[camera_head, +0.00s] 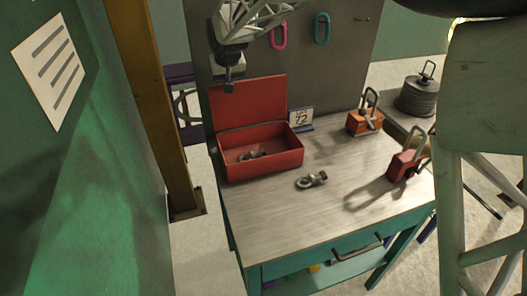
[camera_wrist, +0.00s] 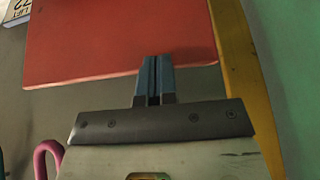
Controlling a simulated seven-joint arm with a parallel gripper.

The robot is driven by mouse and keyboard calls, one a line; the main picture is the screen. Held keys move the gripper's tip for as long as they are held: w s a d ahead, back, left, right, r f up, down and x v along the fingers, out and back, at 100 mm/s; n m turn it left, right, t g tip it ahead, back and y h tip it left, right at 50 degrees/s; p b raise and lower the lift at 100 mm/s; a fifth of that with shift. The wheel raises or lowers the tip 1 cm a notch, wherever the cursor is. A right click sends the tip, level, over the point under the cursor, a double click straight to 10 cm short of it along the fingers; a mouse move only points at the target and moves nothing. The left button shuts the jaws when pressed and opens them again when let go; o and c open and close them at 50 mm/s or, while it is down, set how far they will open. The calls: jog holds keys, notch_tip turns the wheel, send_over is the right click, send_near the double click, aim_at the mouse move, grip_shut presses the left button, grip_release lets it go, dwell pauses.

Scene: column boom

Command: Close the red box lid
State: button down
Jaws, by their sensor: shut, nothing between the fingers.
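The red box (camera_head: 262,158) stands on the workbench at its back left. Its lid (camera_head: 250,103) is open and stands roughly upright along the box's back edge. Some metal hardware (camera_head: 252,155) lies inside the box. My gripper (camera_head: 228,86) is above and near the lid's top left in the head view, fingers pointing down. In the wrist view the shut, empty fingers (camera_wrist: 153,72) overlap the edge of the red lid (camera_wrist: 110,35). I cannot tell whether they touch it.
A metal shackle (camera_head: 312,180) lies in front of the box. A number card (camera_head: 301,119) stands right of it. A yellow post (camera_head: 155,100) rises at left. The bench's front (camera_head: 290,225) is clear.

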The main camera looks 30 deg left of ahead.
jog(key=shift+s+d+f, duration=0.2)
jog(key=shift+s+d, duration=0.7)
jog(key=shift+s+d+f, duration=0.15)
jog(key=shift+s+d, duration=0.7)
jog(key=shift+d, duration=0.05)
dwell(1.0)
jog(key=shift+r, duration=3)
jog(key=shift+d, duration=0.1)
